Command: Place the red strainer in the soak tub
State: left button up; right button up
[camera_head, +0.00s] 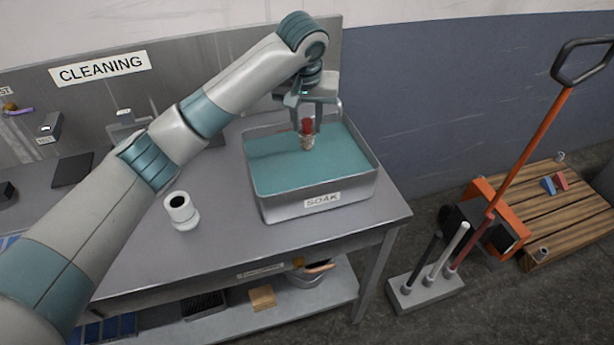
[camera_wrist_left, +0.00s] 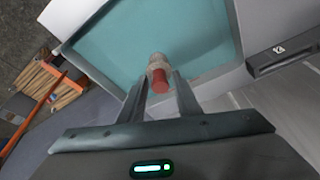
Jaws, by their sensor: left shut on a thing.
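The red strainer (camera_head: 307,127) has a red top and a pale lower part. It is held upright between the fingers of my left gripper (camera_head: 306,122), over the soak tub (camera_head: 318,209). The tub is a grey metal basin labelled SOAK with teal liquid in it. In the left wrist view the fingers of my left gripper (camera_wrist_left: 159,92) close on the red strainer (camera_wrist_left: 160,80), with the tub's teal liquid (camera_wrist_left: 200,40) behind it. I cannot tell whether the strainer's lower end touches the liquid. My right gripper is not in view.
A white pipe-like fitting (camera_head: 181,212) stands on the grey table (camera_head: 225,250) left of the tub. A CLEANING sign (camera_head: 102,68) is on the back panel. An orange pallet jack (camera_head: 490,205) and a wooden pallet (camera_head: 575,215) stand on the floor at right.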

aim_at(307, 137)
pick_arm(q)
jog(key=shift+w, duration=0.1)
jog(key=shift+f, duration=0.2)
jog(key=shift+f+p, duration=0.3)
notch_tip(307, 137, down, 5)
jog(key=shift+r+p, duration=0.15)
jog(key=shift+p, duration=0.7)
jog(key=shift+f, duration=0.3)
jog(key=shift+f+p, duration=0.65)
jog(key=shift+f, duration=1.2)
